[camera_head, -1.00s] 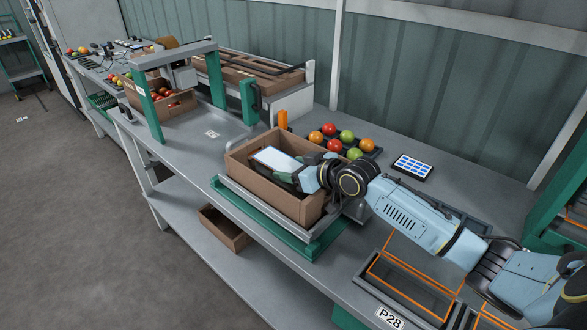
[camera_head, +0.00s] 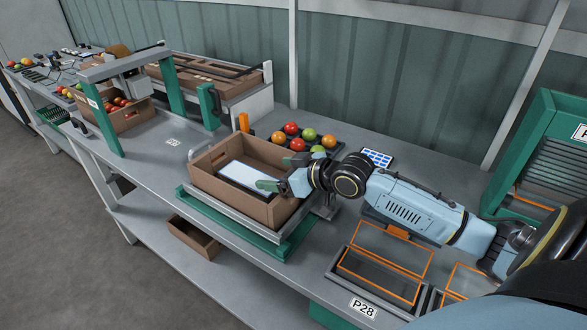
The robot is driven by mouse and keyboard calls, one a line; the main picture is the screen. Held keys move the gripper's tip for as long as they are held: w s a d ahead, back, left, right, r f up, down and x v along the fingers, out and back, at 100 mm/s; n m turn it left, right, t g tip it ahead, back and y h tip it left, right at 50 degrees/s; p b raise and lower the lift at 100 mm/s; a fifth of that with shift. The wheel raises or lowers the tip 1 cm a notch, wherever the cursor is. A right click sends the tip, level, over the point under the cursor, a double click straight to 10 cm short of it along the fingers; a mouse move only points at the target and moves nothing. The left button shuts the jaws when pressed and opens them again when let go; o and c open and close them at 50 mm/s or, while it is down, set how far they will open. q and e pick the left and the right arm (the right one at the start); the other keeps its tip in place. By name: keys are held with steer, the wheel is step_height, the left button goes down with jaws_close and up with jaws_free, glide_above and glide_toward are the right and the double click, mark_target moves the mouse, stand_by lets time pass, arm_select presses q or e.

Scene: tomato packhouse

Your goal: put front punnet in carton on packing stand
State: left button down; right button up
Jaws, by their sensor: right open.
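An open brown cardboard carton (camera_head: 232,203) sits on the packing stand (camera_head: 222,222), which has a grey top and green base. Inside the carton lies a punnet with a flat pale top (camera_head: 245,177); its sides are mostly hidden by the carton walls. My right gripper (camera_head: 282,177) is open over the carton's right end, its green fingers close to the punnet's right end. I cannot tell whether a finger still touches it. My left gripper is not in view.
Loose tomatoes sit in a dark tray (camera_head: 325,152) behind the carton. A small blue-and-white panel (camera_head: 377,158) lies on the bench. A green-posted frame (camera_head: 105,120) stands left.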

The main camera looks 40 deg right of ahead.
steer(key=shift+p+v, duration=0.3)
steer(key=shift+v, duration=2.05)
steer(key=shift+r, duration=0.1)
